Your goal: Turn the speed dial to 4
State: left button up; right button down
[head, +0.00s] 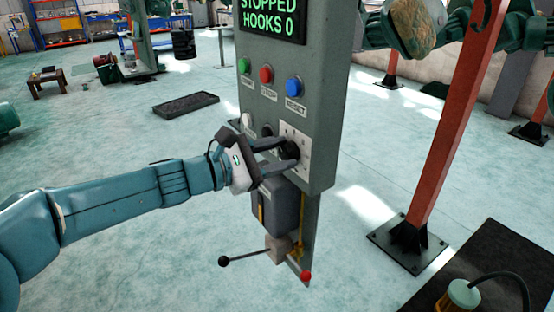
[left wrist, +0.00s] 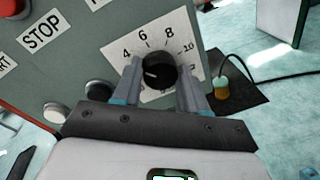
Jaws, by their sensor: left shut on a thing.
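The speed dial (head: 291,150) is a black round knob on a white numbered plate, low on the front of a grey control box. In the left wrist view the dial (left wrist: 159,69) shows a short white mark pointing left, a little below the printed 4. The numbers 4, 6, 8 and 10 are readable on the plate (left wrist: 172,30); its lower part is hidden by the fingers. My left gripper (head: 284,155) reaches in from the left and is shut on the dial, one finger on each side, as the left wrist view (left wrist: 159,84) also shows. My right gripper is not in view.
The grey control box (head: 322,100) has a display (head: 270,18) reading "STOPPED HOOKS 0". Green, red (head: 266,74) and blue (head: 294,87) buttons sit above the dial. A lever with a black ball (head: 224,261) juts out below. A red post (head: 450,130) stands at right.

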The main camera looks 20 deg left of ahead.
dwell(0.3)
pick_arm(q)
jog(key=o, duration=1.1)
jog(key=shift+c, duration=0.2)
jog(key=b+v, duration=0.1)
jog(key=v, duration=1.5)
jog(key=shift+s+a+r, duration=0.1)
